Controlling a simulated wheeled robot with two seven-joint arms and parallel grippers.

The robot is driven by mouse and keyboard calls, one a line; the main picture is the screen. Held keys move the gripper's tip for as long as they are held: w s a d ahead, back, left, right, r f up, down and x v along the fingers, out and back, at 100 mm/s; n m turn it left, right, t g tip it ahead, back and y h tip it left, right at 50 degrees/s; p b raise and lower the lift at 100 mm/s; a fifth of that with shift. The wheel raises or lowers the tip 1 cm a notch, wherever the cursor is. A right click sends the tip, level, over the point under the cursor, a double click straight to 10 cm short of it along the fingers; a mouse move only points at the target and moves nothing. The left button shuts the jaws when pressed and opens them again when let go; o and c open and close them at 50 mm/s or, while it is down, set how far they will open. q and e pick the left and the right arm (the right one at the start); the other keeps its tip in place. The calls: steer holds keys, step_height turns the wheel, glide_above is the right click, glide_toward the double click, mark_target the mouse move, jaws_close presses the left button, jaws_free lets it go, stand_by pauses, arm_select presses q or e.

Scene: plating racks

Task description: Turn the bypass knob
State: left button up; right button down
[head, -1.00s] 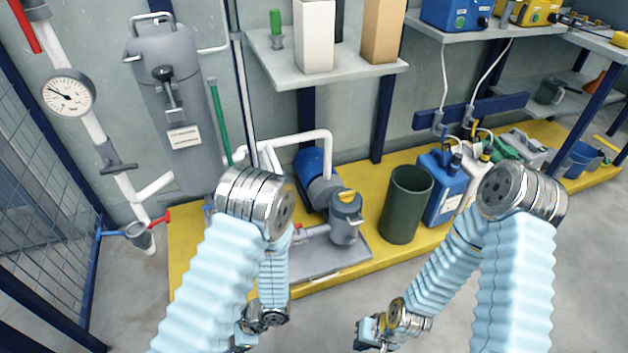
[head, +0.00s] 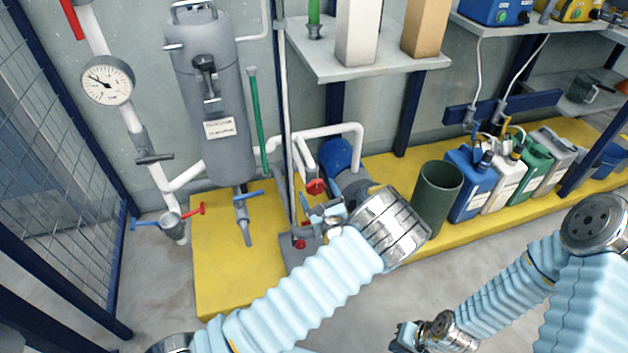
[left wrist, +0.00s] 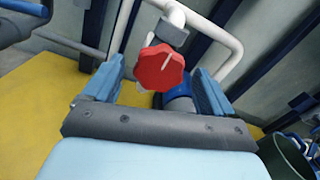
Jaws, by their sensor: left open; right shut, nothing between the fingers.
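The bypass knob is a red lobed handle (head: 316,187) on the white pipe, low beside the green-handled pole. In the left wrist view the red knob (left wrist: 160,67) fills the space between my open fingers, facing the camera. My left gripper (head: 326,212) is just in front of and below the knob in the head view. It is open, one blue finger on each side of the knob, and the wrist view (left wrist: 157,90) shows no clear contact. My right gripper (head: 402,337) is shut and empty, low over the floor, far from the knob.
A grey vessel (head: 212,100) and a pressure gauge (head: 107,81) stand at the left. Blue (head: 249,195) and red (head: 188,211) lever handles are nearby. A dark green bin (head: 437,198) and jugs (head: 468,185) stand right of my left arm. A shelf (head: 370,62) hangs above.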

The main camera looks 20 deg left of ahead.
mark_target(313, 181)
arm_select(q)
steer(key=x, duration=0.5)
steer(key=shift+a, duration=0.1)
